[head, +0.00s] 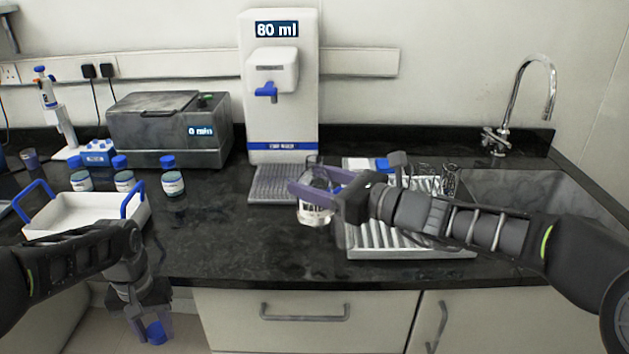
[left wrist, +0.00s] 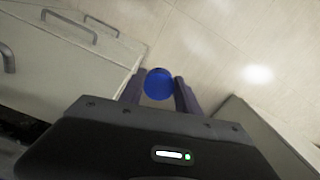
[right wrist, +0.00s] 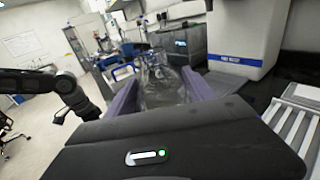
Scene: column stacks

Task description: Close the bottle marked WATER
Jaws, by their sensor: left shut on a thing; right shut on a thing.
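The clear bottle marked WATER (head: 315,214) is upright in my right gripper (head: 308,190), which is shut on it, above the counter in front of the dispenser. Its open-looking neck shows no blue cap; the bottle also shows in the right wrist view (right wrist: 162,84). My left gripper (head: 152,330) points down in front of the counter's front edge, above the floor. It is shut on a blue cap (left wrist: 158,84), which also shows in the head view (head: 156,333). The two grippers are well apart.
A water dispenser (head: 282,100) reading 80 ml stands at the back with a drip tray (head: 285,185). A white ribbed rack (head: 385,240) and sink (head: 540,190) are right. Blue-capped bottles (head: 172,182), a white tray (head: 60,222) and a grey machine (head: 165,130) are left. The counter's middle front is clear.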

